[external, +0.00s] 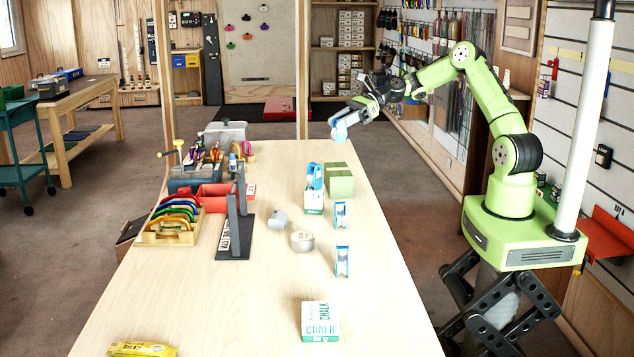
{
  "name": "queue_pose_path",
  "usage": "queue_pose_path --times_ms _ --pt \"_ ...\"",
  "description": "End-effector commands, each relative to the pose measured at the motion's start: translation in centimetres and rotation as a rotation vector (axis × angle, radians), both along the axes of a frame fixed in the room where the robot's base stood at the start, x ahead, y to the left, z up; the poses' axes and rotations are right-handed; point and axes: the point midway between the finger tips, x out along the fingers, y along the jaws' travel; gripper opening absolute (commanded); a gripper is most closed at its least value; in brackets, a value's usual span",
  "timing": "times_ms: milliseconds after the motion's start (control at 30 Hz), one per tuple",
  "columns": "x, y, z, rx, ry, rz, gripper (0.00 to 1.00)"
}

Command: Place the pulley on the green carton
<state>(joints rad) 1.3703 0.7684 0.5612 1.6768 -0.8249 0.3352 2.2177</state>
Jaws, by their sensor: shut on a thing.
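My gripper (355,112) is raised past the far right part of the table, shut on a light blue thing (341,130) that looks like the pulley, partly hidden by the fingers. The olive-green carton (341,184) stands on the table below and nearer the camera, apart from my gripper. Its top looks clear. Two similar blue and white pieces stand upright on the table, one (340,214) just in front of the carton and one (342,261) nearer the camera.
A blue item (315,175) and a white-green chalk box (313,202) stand close left of the carton. A round tin (302,241), a grey cup (277,219) and a dark upright stand (236,225) are further left. Another chalk box (320,321) is in front. The table's right strip is clear.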

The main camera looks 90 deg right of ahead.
Motion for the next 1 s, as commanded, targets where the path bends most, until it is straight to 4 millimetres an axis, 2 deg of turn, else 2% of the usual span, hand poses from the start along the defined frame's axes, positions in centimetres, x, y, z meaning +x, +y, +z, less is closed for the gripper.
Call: queue_pose_path --times_ms 33,100,267,400,767,800,933,1000 --pt "0.0 0.2 -1.9 0.008 0.004 0.003 0.05" --pt "0.0 0.1 -3.4 0.006 0.002 0.002 0.05" --pt "0.1 0.2 -5.4 0.003 0.001 0.003 0.05" --pt "0.1 0.2 -8.0 0.005 0.003 0.003 0.05" --pt "0.1 0.1 -8.5 0.001 0.002 0.004 0.05" --pt "0.1 0.1 -8.5 0.001 0.001 0.003 0.41" --pt "0.1 0.1 -8.5 0.001 0.001 0.003 0.61" --pt "0.1 0.1 -8.5 0.001 0.001 0.003 0.62"
